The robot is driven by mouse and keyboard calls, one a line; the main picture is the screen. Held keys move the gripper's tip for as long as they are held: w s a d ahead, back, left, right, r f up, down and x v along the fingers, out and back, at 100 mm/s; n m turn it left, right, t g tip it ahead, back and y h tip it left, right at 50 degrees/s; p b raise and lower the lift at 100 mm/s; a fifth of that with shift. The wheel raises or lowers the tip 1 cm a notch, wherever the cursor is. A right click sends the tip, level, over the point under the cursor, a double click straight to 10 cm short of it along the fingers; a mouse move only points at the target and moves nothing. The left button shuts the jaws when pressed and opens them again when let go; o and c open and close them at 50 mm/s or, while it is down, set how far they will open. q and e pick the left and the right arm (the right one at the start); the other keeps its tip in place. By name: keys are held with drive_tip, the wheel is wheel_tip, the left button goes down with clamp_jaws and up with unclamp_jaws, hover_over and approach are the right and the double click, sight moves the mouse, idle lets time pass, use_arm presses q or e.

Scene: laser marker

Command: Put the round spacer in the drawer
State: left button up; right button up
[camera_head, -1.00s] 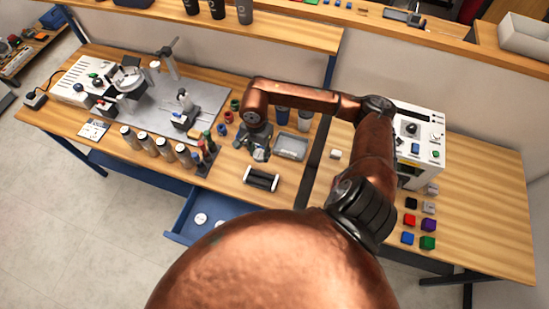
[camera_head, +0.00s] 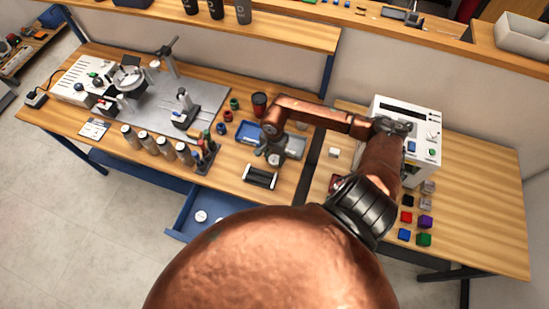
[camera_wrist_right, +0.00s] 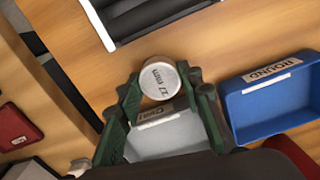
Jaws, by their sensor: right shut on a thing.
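My right gripper (camera_wrist_right: 159,84) is shut on the round spacer (camera_wrist_right: 161,79), a pale disc marked "27 mm", held between its fingertips. In the head view the right gripper (camera_head: 274,157) hangs over the table by a grey tray, and the spacer is small there. In the right wrist view the spacer appears in front of the grey tray (camera_wrist_right: 170,138); its height above the table is hard to tell. The blue drawer (camera_head: 184,222) stands open under the table's front edge, to the lower left of the gripper. White discs (camera_head: 201,216) lie in it; my arm hides its right part. My left gripper is out of view.
A blue tray labelled "ROUND" (camera_wrist_right: 275,103) stands beside the grey tray. A black-and-white roller holder (camera_head: 260,176) lies just in front of the gripper. Bottles and tools (camera_head: 205,155) stand to the left. A white machine (camera_head: 408,130) and coloured blocks (camera_head: 425,222) are on the right.

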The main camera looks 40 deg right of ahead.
drive_tip(key=shift+f, duration=0.1)
drive_tip(key=o, duration=1.2)
